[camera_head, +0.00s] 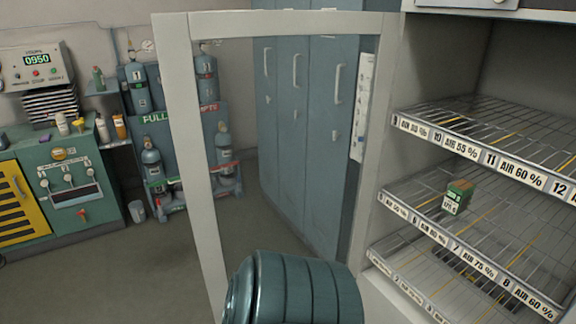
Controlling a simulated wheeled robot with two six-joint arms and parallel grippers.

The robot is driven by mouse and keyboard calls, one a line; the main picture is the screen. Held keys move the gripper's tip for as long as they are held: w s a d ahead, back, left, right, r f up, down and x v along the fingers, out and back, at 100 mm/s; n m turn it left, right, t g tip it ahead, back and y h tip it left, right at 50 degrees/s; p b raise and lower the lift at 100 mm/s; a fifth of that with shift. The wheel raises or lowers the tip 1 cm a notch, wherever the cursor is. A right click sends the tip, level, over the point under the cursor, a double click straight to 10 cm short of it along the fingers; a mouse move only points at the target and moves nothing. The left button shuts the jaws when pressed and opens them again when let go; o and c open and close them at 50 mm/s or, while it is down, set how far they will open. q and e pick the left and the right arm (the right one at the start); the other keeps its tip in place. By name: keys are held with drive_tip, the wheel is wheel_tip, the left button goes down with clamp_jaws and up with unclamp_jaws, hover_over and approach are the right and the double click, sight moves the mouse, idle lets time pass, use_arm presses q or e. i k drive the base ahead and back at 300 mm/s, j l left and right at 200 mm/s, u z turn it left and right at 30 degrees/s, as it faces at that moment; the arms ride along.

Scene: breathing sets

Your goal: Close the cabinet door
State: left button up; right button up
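The cabinet (480,60) stands on the right, with its front open and wire shelves showing inside. Its door (192,160) is a pale frame with a see-through middle. It stands swung open to the left of the cabinet, its right side by the cabinet's front edge. The door's lower part runs behind a teal ribbed cylinder and out of the picture. Neither of my grippers is in view.
The teal ribbed cylinder (305,292) is close at the bottom middle; what bears it is hidden. A small green box (458,196) sits on the cabinet's middle shelf. Blue lockers (300,130), gas bottles (135,85) and a green console (70,195) stand behind.

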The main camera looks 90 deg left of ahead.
sight(174, 31)
drive_tip(key=k+j+u, duration=0.15)
drive_tip(key=j, duration=0.15)
drive_tip(key=j+u, duration=0.1)
drive_tip(key=j, duration=0.2)
drive_tip(key=k+j+u, duration=0.15)
drive_tip(key=j, duration=0.15)
drive_tip(key=k+j, duration=0.1)
drive_tip(key=j, duration=0.3)
drive_tip(key=k+j, duration=0.15)
drive_tip(key=j, duration=0.25)
drive_tip(key=k+j, duration=0.1)
drive_tip(key=j, duration=0.35)
drive_tip(key=k+j, duration=0.1)
drive_tip(key=j, duration=0.3)
drive_tip(key=k+j, duration=0.15)
drive_tip(key=j, duration=0.25)
drive_tip(key=k+j, duration=0.1)
drive_tip(key=j, duration=0.3)
drive_tip(key=i+j, duration=0.1)
drive_tip(key=j, duration=0.2)
drive_tip(key=i+j, duration=0.15)
drive_tip(key=j, duration=0.1)
